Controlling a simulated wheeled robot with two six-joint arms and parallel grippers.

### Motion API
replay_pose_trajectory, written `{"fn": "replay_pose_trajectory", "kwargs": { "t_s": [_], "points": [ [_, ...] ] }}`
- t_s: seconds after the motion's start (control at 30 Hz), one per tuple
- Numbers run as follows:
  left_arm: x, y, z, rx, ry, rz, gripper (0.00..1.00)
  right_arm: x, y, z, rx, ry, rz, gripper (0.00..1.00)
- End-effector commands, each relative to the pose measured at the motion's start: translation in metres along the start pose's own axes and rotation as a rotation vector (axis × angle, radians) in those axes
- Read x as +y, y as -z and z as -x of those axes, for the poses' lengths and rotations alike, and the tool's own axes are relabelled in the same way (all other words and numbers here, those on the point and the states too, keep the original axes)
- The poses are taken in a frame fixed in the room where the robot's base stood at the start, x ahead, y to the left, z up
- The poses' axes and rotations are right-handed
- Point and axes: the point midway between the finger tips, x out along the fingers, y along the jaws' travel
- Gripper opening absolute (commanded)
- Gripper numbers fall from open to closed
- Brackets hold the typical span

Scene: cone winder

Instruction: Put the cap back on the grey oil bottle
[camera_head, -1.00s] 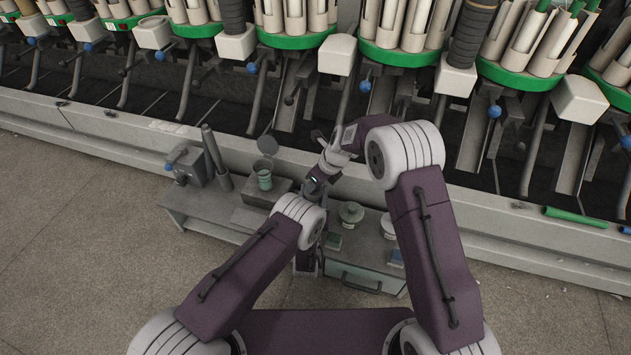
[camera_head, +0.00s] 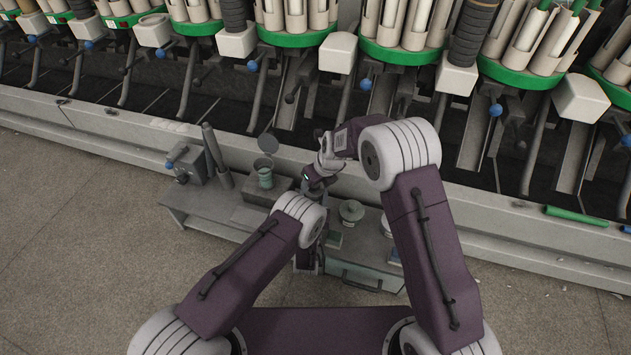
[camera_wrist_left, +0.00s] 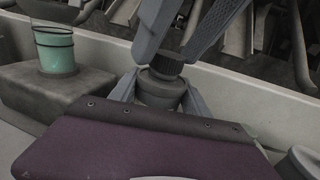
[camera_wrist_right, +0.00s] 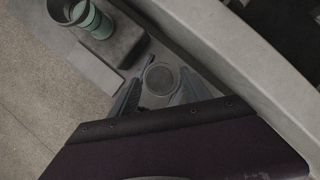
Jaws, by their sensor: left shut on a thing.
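The grey oil bottle (camera_wrist_left: 160,92) stands upright between the fingers of my left gripper (camera_wrist_left: 160,100), which is shut on it. The dark ridged cap (camera_wrist_left: 168,64) sits at the top of the bottle's neck; I cannot tell whether it is seated. My right gripper (camera_wrist_right: 162,88) comes down from above, with its fingertips on either side of the cap, whose round top shows in the right wrist view (camera_wrist_right: 160,78). Whether the fingers touch the cap is unclear. In the head view my arms hide the bottle and cap, and the right wrist (camera_head: 325,172) is above that spot.
A blue-knobbed device (camera_head: 186,160) is farther left. The low bench (camera_head: 185,205) carries a round lidded item (camera_head: 351,212). The winding machine's ledge (camera_head: 90,120) runs behind.

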Motion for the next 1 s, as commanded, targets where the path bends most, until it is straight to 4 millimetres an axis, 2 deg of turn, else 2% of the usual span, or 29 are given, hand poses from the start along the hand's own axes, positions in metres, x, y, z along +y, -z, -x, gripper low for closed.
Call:
{"fn": "replay_pose_trajectory", "kwargs": {
  "t_s": [0.13, 0.4, 0.77, 0.87, 0.97, 1.0],
  "points": [
    [0.000, 0.000, 0.000, 0.000, 0.000, 0.000, 0.00, 0.000, -0.003, 0.005, -0.002, 0.000, 0.000, 0.56],
    [0.000, 0.000, 0.000, 0.000, 0.000, 0.000, 0.00, 0.000, -0.016, 0.038, -0.001, 0.000, 0.001, 0.56],
    [0.000, 0.000, 0.000, 0.000, 0.000, 0.000, 0.00, 0.000, -0.017, 0.042, 0.001, 0.000, 0.006, 0.55],
    [0.000, 0.000, 0.000, 0.000, 0.000, 0.000, 0.00, 0.000, -0.017, 0.042, 0.001, -0.001, 0.088, 0.55],
    [0.000, 0.000, 0.000, 0.000, 0.000, 0.000, 0.00, 0.002, -0.013, 0.042, 0.016, -0.011, 0.310, 0.55],
    [0.000, 0.000, 0.000, 0.000, 0.000, 0.000, 0.00, 0.004, -0.010, 0.042, 0.028, -0.021, 0.433, 0.55]
  ]
}}
